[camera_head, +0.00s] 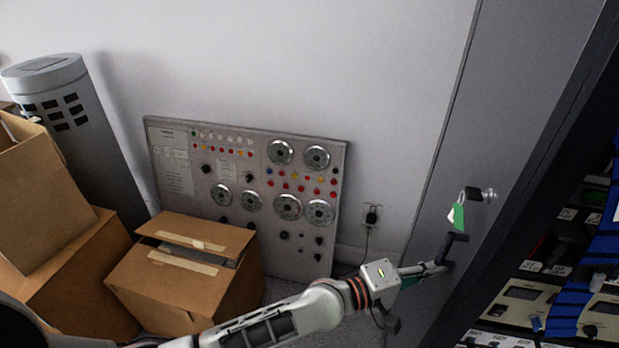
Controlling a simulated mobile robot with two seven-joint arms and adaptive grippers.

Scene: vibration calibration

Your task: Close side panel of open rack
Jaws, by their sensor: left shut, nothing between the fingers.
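The grey side panel (510,100) stands tall at the right and its face fills much of that side. A black handle (452,247) sits on its lower part. Above the handle is a latch (484,195) with a padlock and a green and white tag (456,215). The open rack (560,270) is at the far right, with its instruments exposed. My left gripper (440,268) is shut and empty, with its fingertips at the lower end of the handle. I cannot tell whether they touch it. My right gripper is out of view.
A control board (235,185) with dials and coloured buttons leans on the white wall. Cardboard boxes (185,280) stand at the lower left, near my left arm. A grey cylinder (75,115) stands behind them. A wall outlet (371,215) with a plug is left of the panel.

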